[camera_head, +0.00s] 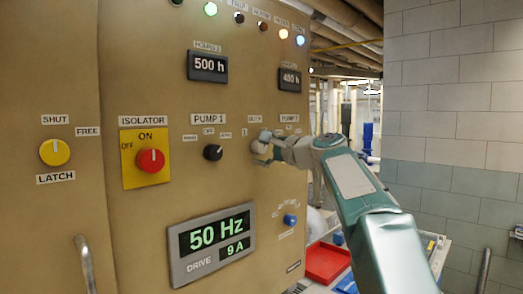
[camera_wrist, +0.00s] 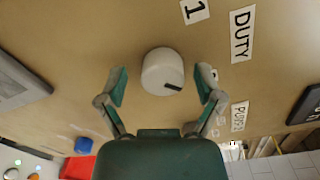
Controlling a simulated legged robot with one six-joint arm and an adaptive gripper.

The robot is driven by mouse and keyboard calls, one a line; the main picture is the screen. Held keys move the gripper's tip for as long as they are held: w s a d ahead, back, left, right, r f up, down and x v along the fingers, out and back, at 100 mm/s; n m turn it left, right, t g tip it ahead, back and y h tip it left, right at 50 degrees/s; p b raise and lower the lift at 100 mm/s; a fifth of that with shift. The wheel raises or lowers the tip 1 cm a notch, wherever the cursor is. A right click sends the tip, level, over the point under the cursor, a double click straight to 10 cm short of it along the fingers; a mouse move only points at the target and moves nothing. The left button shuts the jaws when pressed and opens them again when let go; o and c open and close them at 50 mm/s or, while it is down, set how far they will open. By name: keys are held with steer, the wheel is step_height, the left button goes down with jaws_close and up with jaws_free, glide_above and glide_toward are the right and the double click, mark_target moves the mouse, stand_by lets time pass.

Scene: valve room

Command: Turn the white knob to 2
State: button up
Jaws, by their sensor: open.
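The white knob (camera_wrist: 162,68) is on the tan panel, in the upper middle of the wrist view, with a black pointer mark towards its lower right edge. A "1" label (camera_wrist: 195,11) and a "DUTY" label (camera_wrist: 242,34) are near it. My gripper (camera_wrist: 163,82) is open, one finger on each side of the knob, with visible gaps. The right finger partly covers a small white label, whose figure I cannot read. In the head view the knob (camera_head: 258,147) is small and partly hidden by my gripper (camera_head: 268,142).
A black knob (camera_head: 213,152) under "PUMP 1", a red isolator switch (camera_head: 150,160), a yellow latch knob (camera_head: 54,152) and a blue knob (camera_head: 290,220) are on the same panel. A drive display (camera_head: 213,243) is below. A red tray (camera_head: 325,263) lies lower right.

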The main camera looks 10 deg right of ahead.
steer(key=shift+s, duration=0.1)
steer(key=v, duration=1.1)
steer(key=shift+s+d, duration=0.3)
steer(key=shift+f, duration=0.15)
